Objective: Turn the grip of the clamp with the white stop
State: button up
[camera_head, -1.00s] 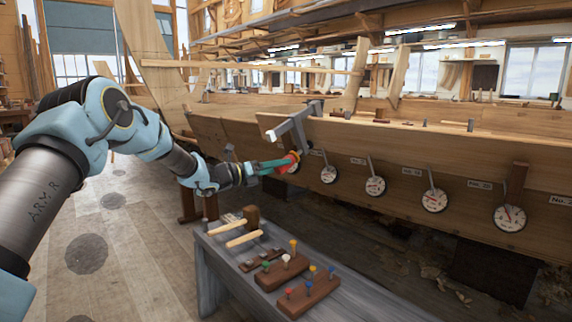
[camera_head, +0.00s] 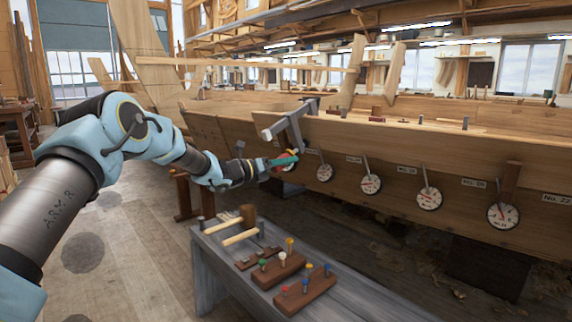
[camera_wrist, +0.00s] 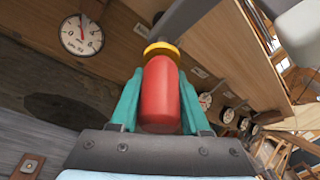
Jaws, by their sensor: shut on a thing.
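A grey clamp (camera_head: 294,130) hangs over the top edge of the wooden hull, with a whitish end piece (camera_head: 267,134) at its upper left. Its red grip (camera_wrist: 160,95) has a yellow collar (camera_wrist: 161,49) at the end by the grey clamp bar. My gripper (camera_head: 285,160) reaches the lower end of the clamp, beside the hull. In the wrist view, the teal fingers of my gripper (camera_wrist: 160,88) are shut on the red grip, one on each side. In the head view the fingers cover most of the grip.
Several round dial gauges, such as one (camera_head: 371,184), hang along the hull (camera_head: 400,150) to the right. A grey bench (camera_head: 214,262) below the arm holds mallets (camera_head: 240,237) and wooden blocks with coloured pegs (camera_head: 305,291). Floor is open at left.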

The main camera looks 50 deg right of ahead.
grip_shut()
jog(key=shift+f+b, duration=0.1)
jog(key=shift+b, duration=0.2)
